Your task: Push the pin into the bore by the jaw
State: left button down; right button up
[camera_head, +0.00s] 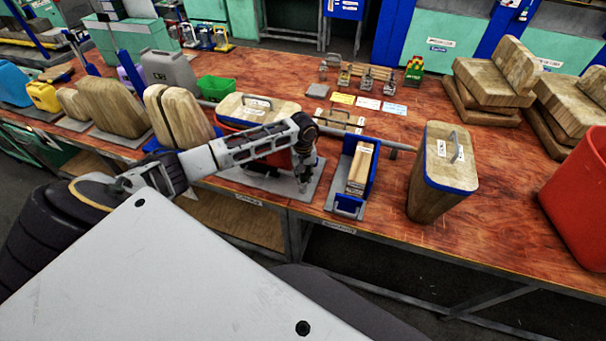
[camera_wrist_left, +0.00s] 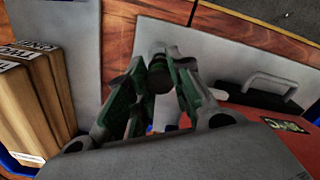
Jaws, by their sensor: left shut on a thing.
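My left gripper (camera_head: 305,180) reaches down in front of the red bin with a wooden, handled lid (camera_head: 285,110), over a grey base plate (camera_head: 262,178). In the left wrist view the green-and-dark fingers (camera_wrist_left: 155,88) are shut on a small dark cylindrical piece (camera_wrist_left: 159,74), seen nearly end-on, which looks like the pin. The fingers hide most of it. A grey bar (camera_head: 392,146) runs behind the gripper and sticks out to the right. I cannot make out the bore or the jaw. My right gripper is in neither view.
A blue holder with a wooden block (camera_head: 361,168) stands close to the right of the gripper. A tall wooden, blue-rimmed container (camera_head: 437,190) is further right, then a red bin (camera_head: 580,195). Small cards (camera_head: 368,103) lie behind. The table between the tall container and red bin is clear.

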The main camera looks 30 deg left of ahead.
pick_arm(q)
jog(key=shift+f, duration=1.05)
dwell(0.4)
jog(key=c, duration=1.2)
grip_release()
jog(key=shift+r, duration=0.15)
notch_tip(320, 180, up, 12)
jog(key=shift+f, duration=0.2)
